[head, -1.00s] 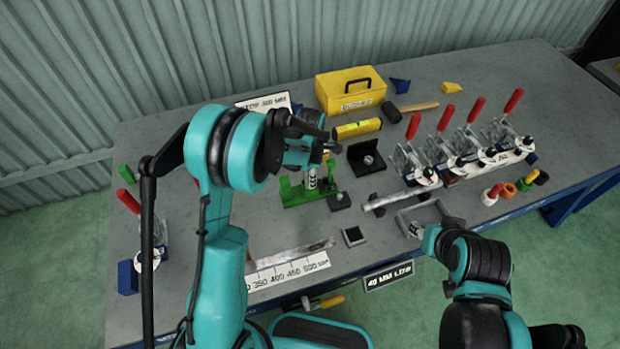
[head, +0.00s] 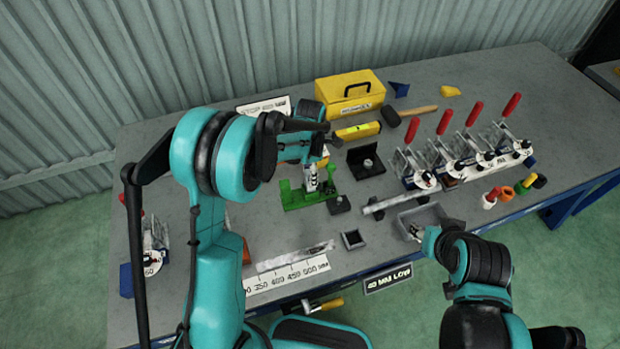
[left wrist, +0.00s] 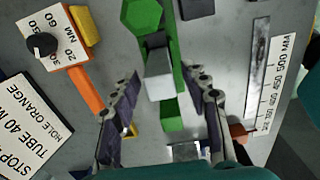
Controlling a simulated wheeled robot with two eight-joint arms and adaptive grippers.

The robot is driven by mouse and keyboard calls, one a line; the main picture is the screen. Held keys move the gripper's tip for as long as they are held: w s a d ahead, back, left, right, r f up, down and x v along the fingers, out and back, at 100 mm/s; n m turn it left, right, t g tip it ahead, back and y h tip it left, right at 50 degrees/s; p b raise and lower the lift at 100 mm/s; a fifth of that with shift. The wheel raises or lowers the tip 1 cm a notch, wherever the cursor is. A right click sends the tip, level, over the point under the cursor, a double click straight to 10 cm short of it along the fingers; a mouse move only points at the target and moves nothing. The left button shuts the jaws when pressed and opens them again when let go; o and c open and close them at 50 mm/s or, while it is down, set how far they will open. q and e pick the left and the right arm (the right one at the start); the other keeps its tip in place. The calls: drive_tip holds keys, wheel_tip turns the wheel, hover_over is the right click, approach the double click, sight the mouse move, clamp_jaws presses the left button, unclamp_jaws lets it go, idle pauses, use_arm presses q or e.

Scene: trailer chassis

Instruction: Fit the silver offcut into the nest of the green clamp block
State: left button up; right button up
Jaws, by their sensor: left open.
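The green clamp block (head: 293,200) stands on the bench left of centre in the head view. It also shows in the left wrist view (left wrist: 172,116). The silver offcut (left wrist: 159,82) is a pale block at the green block, between my left fingers in the left wrist view. How deep it sits in the nest I cannot tell. My left gripper (left wrist: 165,78) is open, one finger on each side of the offcut, with gaps visible; in the head view it is over the green block (head: 312,180). My right gripper (head: 415,234) is by a grey tray, its jaws too small to read.
The grey tray (head: 452,213) is at the front right. A small black-rimmed square holder (head: 353,239) and a ruler strip (head: 290,276) lie near the front edge. Red-handled clamps (head: 462,160) line the right. A yellow toolbox (head: 350,95) stands behind.

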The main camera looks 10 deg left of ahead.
use_arm(q)
wheel_tip(320, 180, up, 7)
drive_tip(key=shift+r+p, duration=0.2)
drive_tip(key=shift+p, duration=0.5)
drive_tip(key=s+a+r+m+t, duration=0.2)
drive_tip(key=s+r+m, duration=0.3)
drive_tip(key=s+m, duration=0.5)
drive_tip(key=s+a+r+m+t, duration=0.2)
drive_tip(key=s+r+m+t, duration=0.3)
drive_tip(key=s+m, duration=0.6)
drive_tip(key=m, duration=0.3)
drive_tip(key=shift+s+a+r, duration=0.15)
drive_tip(key=shift+a+r, duration=0.05)
drive_tip(key=shift+r, duration=0.05)
wheel_tip(320, 180, down, 7)
drive_tip(key=b, duration=0.7)
